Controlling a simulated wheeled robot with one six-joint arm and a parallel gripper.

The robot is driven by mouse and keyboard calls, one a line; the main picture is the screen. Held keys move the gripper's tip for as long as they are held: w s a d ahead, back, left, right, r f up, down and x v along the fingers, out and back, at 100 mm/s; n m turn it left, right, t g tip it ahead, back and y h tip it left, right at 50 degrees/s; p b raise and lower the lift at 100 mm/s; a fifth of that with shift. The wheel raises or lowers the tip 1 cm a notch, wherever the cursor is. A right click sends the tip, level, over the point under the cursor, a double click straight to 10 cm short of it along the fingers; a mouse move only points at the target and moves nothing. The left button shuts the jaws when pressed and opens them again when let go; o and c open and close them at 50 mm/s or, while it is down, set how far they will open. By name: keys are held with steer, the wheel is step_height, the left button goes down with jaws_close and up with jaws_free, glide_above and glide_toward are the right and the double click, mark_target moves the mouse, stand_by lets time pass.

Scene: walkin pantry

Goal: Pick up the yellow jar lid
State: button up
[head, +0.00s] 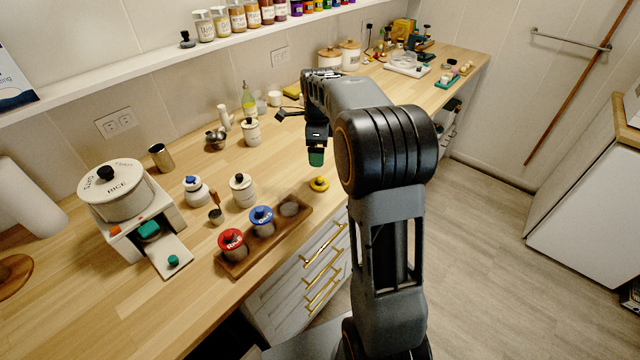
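The yellow jar lid (319,184) is a small round yellow piece with a dark middle. It lies on the wooden counter near the front edge, just past the right end of the wooden tray. My gripper (316,158) points down above and slightly behind the lid in the picture, apart from it. Nothing is visibly held.
The wooden tray (235,267) holds a red-lidded jar (232,245), a blue-lidded jar (262,221) and a lidless jar (290,207). White canisters and a bottle (248,104) stand behind. The counter around the lid is mostly clear.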

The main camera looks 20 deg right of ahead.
mark_target(319, 178)
step_height(319, 178, down, 7)
steer(key=shift+w+d+f+p, duration=0.15)
steer(key=shift+f+p, duration=0.3)
steer(key=shift+f, duration=2)
steer(key=shift+c, duration=0.4)
steer(key=c, duration=0.9)
